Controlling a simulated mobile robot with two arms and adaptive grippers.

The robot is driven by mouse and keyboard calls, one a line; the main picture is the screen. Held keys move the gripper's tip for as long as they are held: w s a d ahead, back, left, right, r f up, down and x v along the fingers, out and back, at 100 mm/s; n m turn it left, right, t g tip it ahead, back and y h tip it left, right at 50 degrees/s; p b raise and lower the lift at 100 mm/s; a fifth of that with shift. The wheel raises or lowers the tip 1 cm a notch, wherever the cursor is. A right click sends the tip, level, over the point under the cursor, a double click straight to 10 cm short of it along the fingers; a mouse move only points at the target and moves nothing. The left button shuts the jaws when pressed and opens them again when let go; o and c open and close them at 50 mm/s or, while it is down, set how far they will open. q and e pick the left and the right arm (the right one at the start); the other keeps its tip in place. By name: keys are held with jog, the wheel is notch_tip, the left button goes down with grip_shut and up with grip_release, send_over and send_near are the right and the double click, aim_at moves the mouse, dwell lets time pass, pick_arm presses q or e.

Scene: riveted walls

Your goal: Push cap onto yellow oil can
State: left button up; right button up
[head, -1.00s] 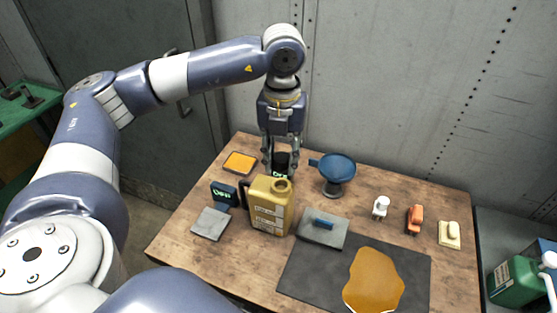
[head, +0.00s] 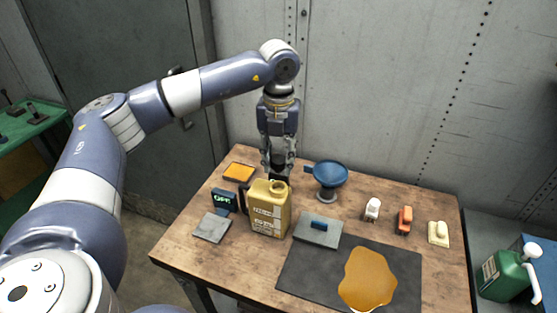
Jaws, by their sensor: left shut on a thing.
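The yellow oil can (head: 269,212) stands upright on the wooden table, its open round mouth facing up and its dark handle on the left. My left gripper (head: 278,171) points down behind the can's top. It is shut on a small black thing, which looks like the cap (head: 281,178); the can and the fingers partly hide it. The cap shows just behind the can's mouth, not on it. Whether it touches the table cannot be told. My right gripper is not in view.
A blue funnel (head: 327,175) stands close to the right of the gripper. A small dark sign (head: 224,201) is left of the can. A black mat (head: 305,270) with an amber puddle lies in front.

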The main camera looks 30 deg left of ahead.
aim_at(279, 172)
pick_arm(q)
jog(key=shift+s+d, duration=0.1)
jog(key=shift+s, duration=0.1)
jog(key=shift+f+b, duration=0.85)
jog(key=shift+f, duration=0.4)
jog(key=shift+f+b, duration=0.55)
jog(key=shift+b, duration=0.1)
jog(key=shift+f+b, duration=0.35)
jog(key=shift+f, duration=0.25)
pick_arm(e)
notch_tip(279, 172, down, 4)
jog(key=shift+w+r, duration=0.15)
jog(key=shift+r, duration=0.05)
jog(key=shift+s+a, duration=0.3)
pick_arm(q)
jog(key=shift+f+b, duration=0.45)
jog(key=shift+f, duration=0.1)
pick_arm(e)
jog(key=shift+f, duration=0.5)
